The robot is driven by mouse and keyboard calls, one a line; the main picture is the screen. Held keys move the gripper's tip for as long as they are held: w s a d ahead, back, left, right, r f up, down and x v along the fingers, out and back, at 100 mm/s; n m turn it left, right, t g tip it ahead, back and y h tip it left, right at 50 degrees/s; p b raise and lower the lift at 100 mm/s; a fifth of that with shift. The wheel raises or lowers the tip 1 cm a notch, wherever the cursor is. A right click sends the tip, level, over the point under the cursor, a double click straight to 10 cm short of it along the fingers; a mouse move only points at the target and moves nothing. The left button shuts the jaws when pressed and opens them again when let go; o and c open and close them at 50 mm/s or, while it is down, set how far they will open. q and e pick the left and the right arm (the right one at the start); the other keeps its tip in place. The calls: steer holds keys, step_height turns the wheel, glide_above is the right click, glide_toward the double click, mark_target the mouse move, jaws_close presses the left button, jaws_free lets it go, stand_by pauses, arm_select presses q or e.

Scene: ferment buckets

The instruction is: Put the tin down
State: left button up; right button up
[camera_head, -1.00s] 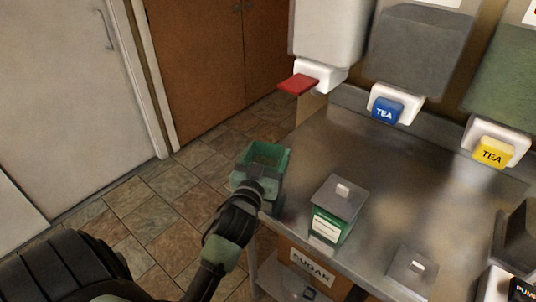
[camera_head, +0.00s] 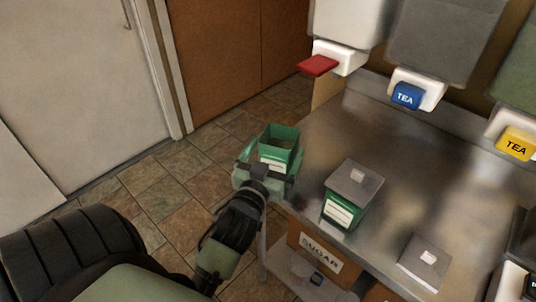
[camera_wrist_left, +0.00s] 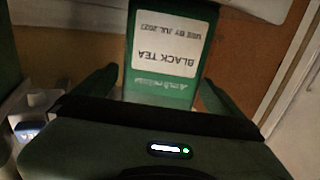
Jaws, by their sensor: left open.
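The open green tin (camera_head: 281,142) is upright at the left end of the metal counter, with a white label and dark contents. In the left wrist view the tin (camera_wrist_left: 168,50) shows a label reading BLACK TEA, upside down. My left gripper (camera_head: 266,172) is open just in front of the tin. Its fingers lie on either side of the tin's lower part in the wrist view, with a gap at the left finger; contact at the right finger is unclear. The tin's base is hidden behind the gripper. My right gripper is not in view.
A second green tin with a grey lid (camera_head: 346,193) stands right of the first. A loose grey lid (camera_head: 425,262) lies nearer the front. Dispensers with red (camera_head: 318,65), blue (camera_head: 407,96) and yellow (camera_head: 517,143) parts line the back. The counter's middle is clear. A SUGAR box (camera_head: 318,251) sits below.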

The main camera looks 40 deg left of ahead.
arm_select(q)
steer(key=v, duration=0.5)
steer(key=shift+f+b, duration=0.1)
steer(key=shift+b, duration=0.3)
steer(key=shift+s+d, duration=0.2)
steer(key=shift+s, duration=0.3)
